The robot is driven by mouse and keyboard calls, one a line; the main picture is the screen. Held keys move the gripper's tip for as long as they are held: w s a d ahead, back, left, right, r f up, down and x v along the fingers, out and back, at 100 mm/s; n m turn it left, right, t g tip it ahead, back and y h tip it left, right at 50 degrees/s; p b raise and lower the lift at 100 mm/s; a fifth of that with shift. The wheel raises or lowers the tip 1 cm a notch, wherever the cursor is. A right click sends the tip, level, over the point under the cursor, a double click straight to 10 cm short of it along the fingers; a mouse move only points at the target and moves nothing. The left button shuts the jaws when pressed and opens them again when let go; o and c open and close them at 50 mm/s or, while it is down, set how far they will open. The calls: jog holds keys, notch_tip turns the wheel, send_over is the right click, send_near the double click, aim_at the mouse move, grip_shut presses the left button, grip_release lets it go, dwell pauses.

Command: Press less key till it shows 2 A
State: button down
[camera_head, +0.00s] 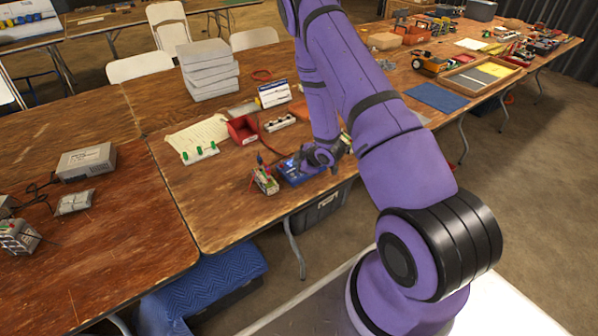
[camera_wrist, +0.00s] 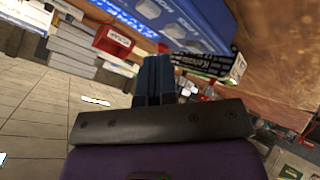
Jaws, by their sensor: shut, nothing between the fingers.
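The blue charger (camera_head: 292,176) lies on the wooden table in the head view, near its front edge and partly behind my gripper (camera_head: 312,162). The charger's blue case (camera_wrist: 195,18) also fills the upper part of the wrist view, with white lettering on it. The less key and the display reading cannot be made out in either view. My gripper (camera_wrist: 154,78) is shut and empty, its fingers together, close to the charger. I cannot tell whether the fingertips touch it.
A small battery pack (camera_head: 265,181) with clips stands left of the charger. A red bin (camera_head: 242,130), a power strip (camera_head: 280,123), a notepad (camera_head: 200,137) and stacked white boxes (camera_head: 208,70) lie behind. Bare tabletop (camera_head: 215,205) is free at front left.

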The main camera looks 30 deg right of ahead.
jog(key=shift+r, duration=2.55)
